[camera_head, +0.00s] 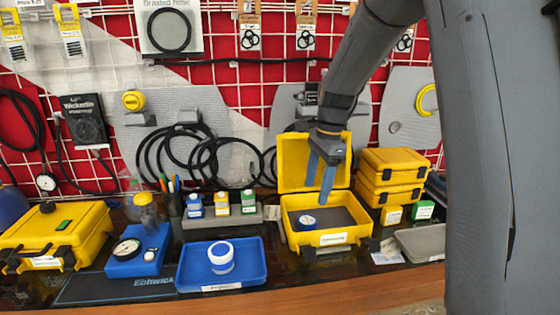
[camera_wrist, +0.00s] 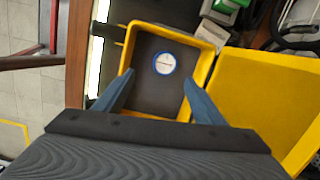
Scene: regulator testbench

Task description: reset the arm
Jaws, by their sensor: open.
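My gripper (camera_head: 322,176) is open and empty, pointing down over the open yellow case (camera_head: 335,238). Its blue fingers also show in the wrist view (camera_wrist: 158,100), spread apart above the case. A small round gauge with a white face and blue rim (camera_head: 307,222) lies inside the case on its dark floor. In the wrist view the gauge (camera_wrist: 164,63) sits beyond the fingertips, apart from them. The case lid (camera_head: 312,160) stands open at the back. My arm comes down from the upper right.
A blue tray (camera_head: 250,276) holding a white and blue jar (camera_head: 221,257) stands left of the case. A blue gauge block (camera_head: 139,253) and a closed yellow case (camera_head: 60,232) are farther left. Stacked yellow cases (camera_head: 392,175) and a grey tray (camera_head: 421,243) are at right.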

